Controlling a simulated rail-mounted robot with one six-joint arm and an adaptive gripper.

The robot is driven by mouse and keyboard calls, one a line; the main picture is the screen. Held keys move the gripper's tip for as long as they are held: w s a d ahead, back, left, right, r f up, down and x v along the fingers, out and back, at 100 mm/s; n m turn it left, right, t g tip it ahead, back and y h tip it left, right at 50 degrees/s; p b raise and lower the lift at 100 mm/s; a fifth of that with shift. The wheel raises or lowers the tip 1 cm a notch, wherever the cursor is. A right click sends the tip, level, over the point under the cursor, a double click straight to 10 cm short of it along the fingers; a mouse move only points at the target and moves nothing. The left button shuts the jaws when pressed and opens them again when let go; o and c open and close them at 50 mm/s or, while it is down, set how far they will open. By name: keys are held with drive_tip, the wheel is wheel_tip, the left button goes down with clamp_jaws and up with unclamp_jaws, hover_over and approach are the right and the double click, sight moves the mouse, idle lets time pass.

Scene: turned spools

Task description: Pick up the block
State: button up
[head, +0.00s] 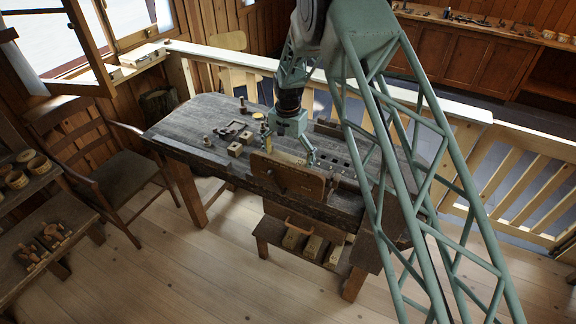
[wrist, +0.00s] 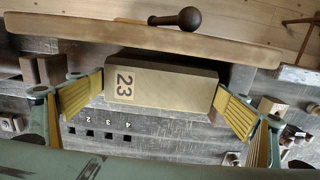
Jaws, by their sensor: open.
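The block (wrist: 165,82) is a pale wooden bar marked 23 in the wrist view, lying crosswise near the vise at the bench edge. My gripper (wrist: 161,101) is open, with one yellow-padded finger near each end of the block. I cannot tell whether either pad touches it. In the head view my gripper (head: 289,148) is low over the workbench (head: 190,122), behind its front vise. I cannot make out the block there.
The vise jaw (wrist: 130,27) with its ball-ended handle (wrist: 188,18) runs just beyond the block. Numbered square holes (wrist: 107,135) are in the bench top. Several small wooden pieces (head: 235,149) stand left of my gripper. A chair (head: 125,178) stands left of the bench.

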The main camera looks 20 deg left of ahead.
sight(288, 159)
idle(0.6)
drive_tip(key=c, duration=0.7)
drive_tip(key=shift+c, duration=0.2)
drive_tip(key=shift+r+b, duration=0.75)
drive_tip(key=shift+r, duration=4.2)
